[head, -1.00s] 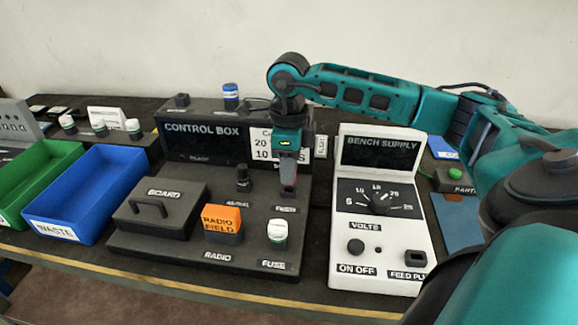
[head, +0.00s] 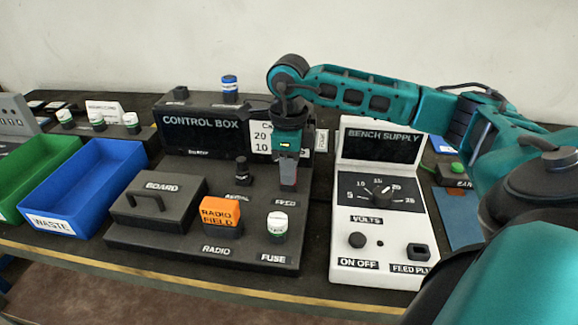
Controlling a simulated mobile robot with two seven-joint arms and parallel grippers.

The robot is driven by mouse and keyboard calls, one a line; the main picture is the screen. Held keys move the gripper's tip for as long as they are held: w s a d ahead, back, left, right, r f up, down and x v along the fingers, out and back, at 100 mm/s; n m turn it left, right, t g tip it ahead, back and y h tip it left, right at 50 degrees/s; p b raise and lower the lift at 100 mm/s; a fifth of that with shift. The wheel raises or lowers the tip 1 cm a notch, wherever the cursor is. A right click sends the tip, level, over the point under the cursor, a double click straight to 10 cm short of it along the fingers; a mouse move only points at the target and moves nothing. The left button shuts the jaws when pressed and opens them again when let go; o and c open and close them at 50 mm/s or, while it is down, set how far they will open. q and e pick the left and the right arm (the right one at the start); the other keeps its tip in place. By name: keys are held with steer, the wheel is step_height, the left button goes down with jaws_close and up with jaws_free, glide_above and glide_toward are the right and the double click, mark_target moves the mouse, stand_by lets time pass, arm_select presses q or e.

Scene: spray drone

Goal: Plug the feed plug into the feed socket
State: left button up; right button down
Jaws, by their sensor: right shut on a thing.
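My right gripper (head: 288,172) points down over the right part of the black control box (head: 130,245), just behind the FEED label. It is shut on a small dark piece, apparently the feed plug, mostly hidden between the fingers. The feed socket is hidden under the gripper, so I cannot tell whether the plug touches it or is in it. On the white bench supply (head: 345,205), a dark square holder (head: 419,252) stands above the FEED PLUG label, with no plug visible standing in it. My left gripper is not in view.
Near the gripper stand a black aerial knob (head: 242,170), a white-capped fuse (head: 277,224) and an orange radio block (head: 220,213). A black board cover (head: 155,205) and a blue waste bin (head: 88,190) lie left. My right arm crosses above the bench supply.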

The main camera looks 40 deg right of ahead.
steer(key=c, duration=1)
jaws_free()
step_height(320, 180, up, 13)
steer(key=shift+f+p, duration=0.1)
steer(key=shift+p, duration=0.5)
